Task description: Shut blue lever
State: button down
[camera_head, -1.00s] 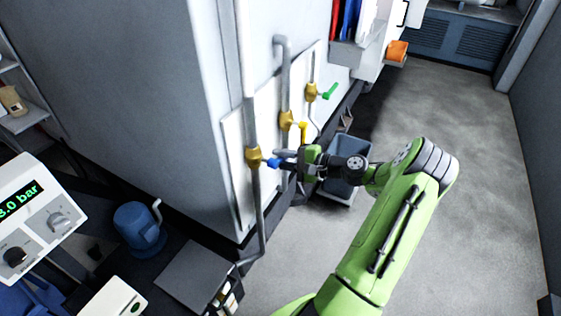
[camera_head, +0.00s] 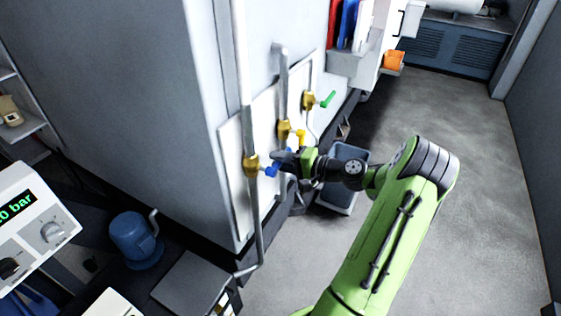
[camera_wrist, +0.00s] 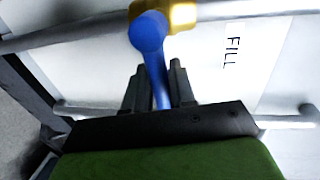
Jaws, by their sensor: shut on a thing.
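The blue lever (camera_head: 270,171) sits on the brass valve (camera_head: 251,165) of the nearest pipe, on the white panel. My gripper (camera_head: 283,158) is at the lever's outer part in the head view. In the wrist view the blue lever (camera_wrist: 150,45) runs from its round hub by the brass valve body (camera_wrist: 183,14) down between the two dark fingers of my gripper (camera_wrist: 158,78), which is shut on it. The lever's far end is hidden by the gripper body. The lever stands out at an angle to its pipe.
A yellow lever (camera_head: 300,135) on the neighbouring pipe is very close to my gripper. A green lever (camera_head: 327,99) is farther back. A grey bin (camera_head: 343,165) stands below my wrist. A panel label reads FILL (camera_wrist: 232,46). Open floor (camera_head: 470,170) lies right.

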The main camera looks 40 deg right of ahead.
jog(key=c, duration=1.1)
grip_release()
jog(key=p+v, duration=0.2)
jog(key=v, duration=1.3)
jog(key=shift+s+d+r+p, duration=0.15)
jog(key=shift+s+d+p, duration=0.05)
jog(key=shift+s+p, duration=0.15)
